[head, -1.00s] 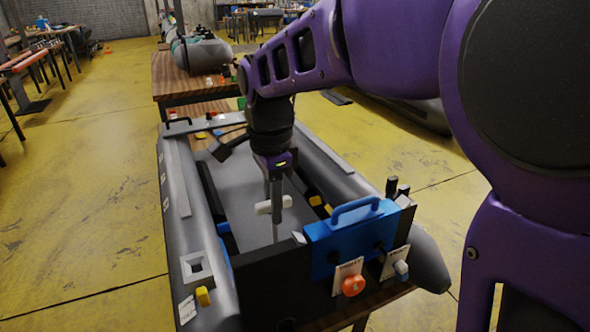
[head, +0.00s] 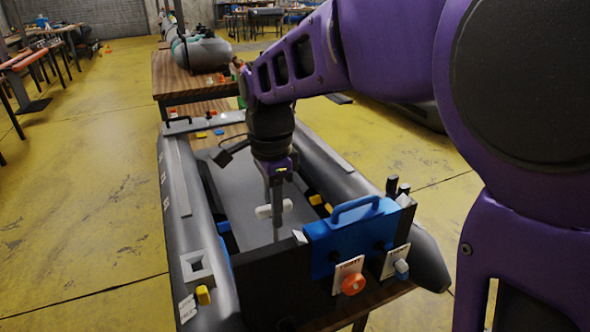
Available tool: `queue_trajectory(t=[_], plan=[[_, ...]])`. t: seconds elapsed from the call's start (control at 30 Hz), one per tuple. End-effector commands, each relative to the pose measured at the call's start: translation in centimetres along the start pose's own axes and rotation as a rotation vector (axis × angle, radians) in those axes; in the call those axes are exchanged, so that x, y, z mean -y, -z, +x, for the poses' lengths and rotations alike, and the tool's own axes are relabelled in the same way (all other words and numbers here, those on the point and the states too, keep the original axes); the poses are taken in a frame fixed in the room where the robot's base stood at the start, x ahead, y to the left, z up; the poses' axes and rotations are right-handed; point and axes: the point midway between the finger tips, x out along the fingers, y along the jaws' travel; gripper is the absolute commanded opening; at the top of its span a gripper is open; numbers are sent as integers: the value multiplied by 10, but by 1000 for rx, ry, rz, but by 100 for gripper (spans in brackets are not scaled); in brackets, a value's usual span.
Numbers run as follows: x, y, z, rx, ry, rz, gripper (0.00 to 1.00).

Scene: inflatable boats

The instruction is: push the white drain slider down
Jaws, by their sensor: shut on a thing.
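A white crossbar-shaped piece (head: 264,212), which looks like the white drain slider, sits on a thin grey upright rod inside the grey inflatable boat (head: 172,235), just behind the black transom (head: 270,283). My gripper (head: 276,208) points straight down at it from above. Its grey fingers are shut on the white piece, whose ends stick out to left and right. The exact contact is partly hidden by the fingers. The rod runs on below the piece, and its lower end is hidden behind the transom.
A blue block with a handle (head: 350,235) sits on the transom, right of my gripper. A square grey fitting (head: 197,266) is on the left tube. The yellow floor (head: 85,215) at left is open.

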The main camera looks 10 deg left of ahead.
Motion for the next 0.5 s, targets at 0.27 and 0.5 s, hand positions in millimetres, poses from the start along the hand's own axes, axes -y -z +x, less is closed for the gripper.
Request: queue_trajectory(t=[0.27, 0.5], plan=[[-2, 0, 13, 0, -9, 0, 0], [-2, 0, 22, 0, -9, 0, 0]])
